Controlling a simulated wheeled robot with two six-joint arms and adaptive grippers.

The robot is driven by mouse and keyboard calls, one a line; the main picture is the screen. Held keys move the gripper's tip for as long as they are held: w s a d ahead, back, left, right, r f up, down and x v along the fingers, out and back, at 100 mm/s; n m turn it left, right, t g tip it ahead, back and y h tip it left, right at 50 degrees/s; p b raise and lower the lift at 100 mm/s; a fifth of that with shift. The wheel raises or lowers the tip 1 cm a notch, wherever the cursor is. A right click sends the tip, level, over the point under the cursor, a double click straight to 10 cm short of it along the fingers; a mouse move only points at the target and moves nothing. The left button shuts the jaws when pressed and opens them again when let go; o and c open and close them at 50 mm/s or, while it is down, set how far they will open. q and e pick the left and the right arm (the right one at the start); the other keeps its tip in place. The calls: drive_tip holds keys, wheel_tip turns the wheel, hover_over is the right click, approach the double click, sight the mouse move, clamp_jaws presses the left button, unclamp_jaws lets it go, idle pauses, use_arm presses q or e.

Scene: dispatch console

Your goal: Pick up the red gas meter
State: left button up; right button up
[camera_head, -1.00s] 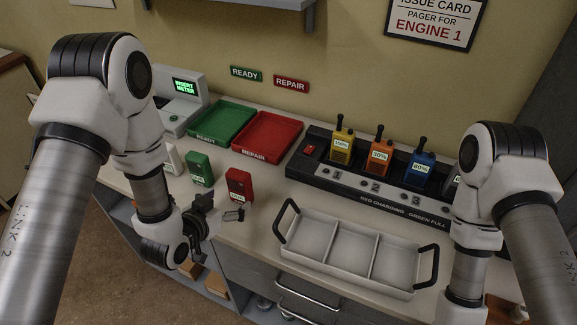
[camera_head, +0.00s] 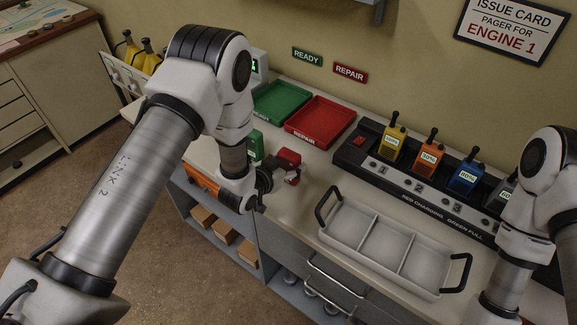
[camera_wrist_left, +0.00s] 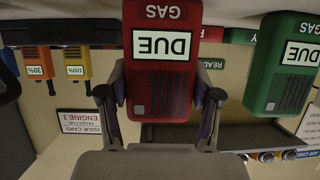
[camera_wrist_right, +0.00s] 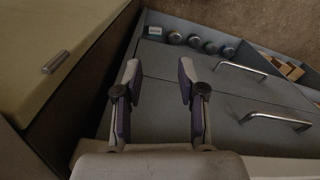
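The red gas meter (camera_head: 288,157) stands on the counter in front of the red REPAIR tray, partly hidden by my left gripper (camera_head: 272,180). In the left wrist view the red meter (camera_wrist_left: 162,85) shows upside down and close, its white label reading DUE. My left gripper's fingers (camera_wrist_left: 161,100) lie along both its sides, close to the casing. Whether they press on it I cannot tell. My right gripper (camera_wrist_right: 158,75) is open and empty, facing the cabinet fronts and floor.
A green meter (camera_wrist_left: 284,70) stands close beside the red one. Behind are the green READY tray (camera_head: 283,103) and red REPAIR tray (camera_head: 320,123). A charger (camera_head: 355,153) with several pagers and a grey handled tray (camera_head: 385,245) are to the right.

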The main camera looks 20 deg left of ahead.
use_arm(q)
drive_tip(key=shift+c, duration=1.4)
